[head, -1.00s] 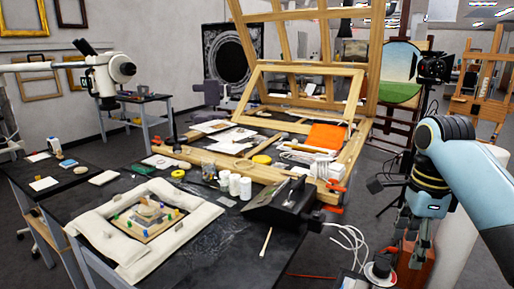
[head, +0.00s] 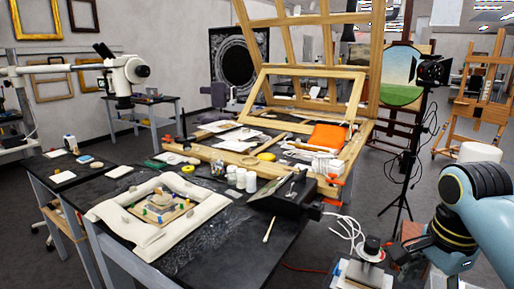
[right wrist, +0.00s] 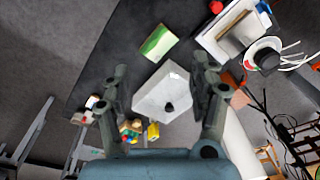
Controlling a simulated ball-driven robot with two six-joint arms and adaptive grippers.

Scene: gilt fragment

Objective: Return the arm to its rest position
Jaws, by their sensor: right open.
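My right arm (head: 475,205) comes in at the right edge of the head view, pale blue with a black and brass-coloured joint, bent downward. Its fingers are not clearly shown there. In the right wrist view my right gripper (right wrist: 160,82) is open, its two grey fingers wide apart. Nothing is held between them; a whitish angular object (right wrist: 165,92) lies beyond, with clear depth between. My left arm and gripper are not in view.
A black worktable (head: 215,250) holds a padded cushion frame (head: 120,235) around a small gilt piece (head: 158,208). A lamp tripod (head: 405,185) and a white cylinder (head: 480,152) stand near my right arm. A microscope (head: 125,75) hangs at left.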

